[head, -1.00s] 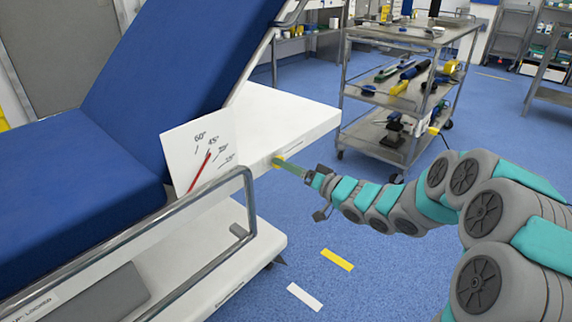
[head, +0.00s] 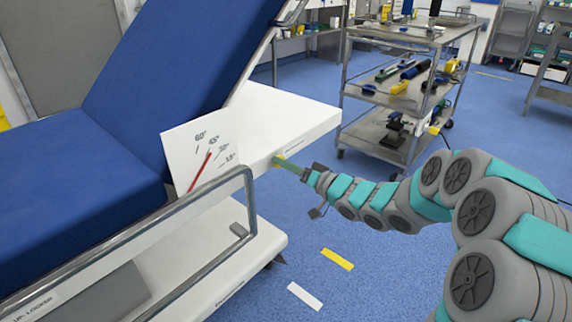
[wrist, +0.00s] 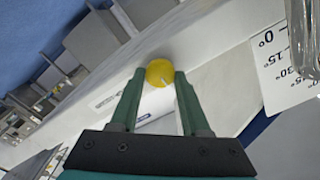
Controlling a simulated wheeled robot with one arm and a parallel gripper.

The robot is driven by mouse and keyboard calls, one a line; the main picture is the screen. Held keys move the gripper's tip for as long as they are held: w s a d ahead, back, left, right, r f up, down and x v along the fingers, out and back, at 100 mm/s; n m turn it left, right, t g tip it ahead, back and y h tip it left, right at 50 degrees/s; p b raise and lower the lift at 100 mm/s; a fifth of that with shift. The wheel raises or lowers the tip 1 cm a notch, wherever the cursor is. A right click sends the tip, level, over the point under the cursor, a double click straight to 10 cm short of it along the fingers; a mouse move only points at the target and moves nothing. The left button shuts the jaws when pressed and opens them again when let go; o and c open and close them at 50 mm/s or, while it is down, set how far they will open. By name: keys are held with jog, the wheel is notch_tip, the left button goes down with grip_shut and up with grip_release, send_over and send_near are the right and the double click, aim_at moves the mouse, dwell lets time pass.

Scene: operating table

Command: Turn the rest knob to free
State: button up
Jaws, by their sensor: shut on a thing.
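The rest knob (wrist: 160,73) is a round yellow knob with a pale line mark on its face. It sits on the white side of the operating table (head: 290,112), and in the head view (head: 277,160) only a sliver of it shows by the fingertips. My gripper (wrist: 157,82) is shut on the knob, one green finger on each side. In the head view my gripper (head: 285,163) reaches the table side from the right. A label beside the knob is partly hidden by the fingers. The angle dial (head: 205,155) has a red pointer near 45°.
A metal side rail (head: 248,205) runs along the table left of the knob. The blue backrest (head: 180,70) is raised. A steel cart (head: 385,95) with tools stands behind at the right. The blue floor in front is mostly clear.

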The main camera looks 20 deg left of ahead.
grip_shut()
jog(key=shift+d+n, duration=0.1)
jog(key=shift+n, duration=0.2)
jog(key=shift+s+n+b, duration=0.15)
jog(key=shift+n+b, duration=5.7)
jog(key=shift+n, duration=2.75)
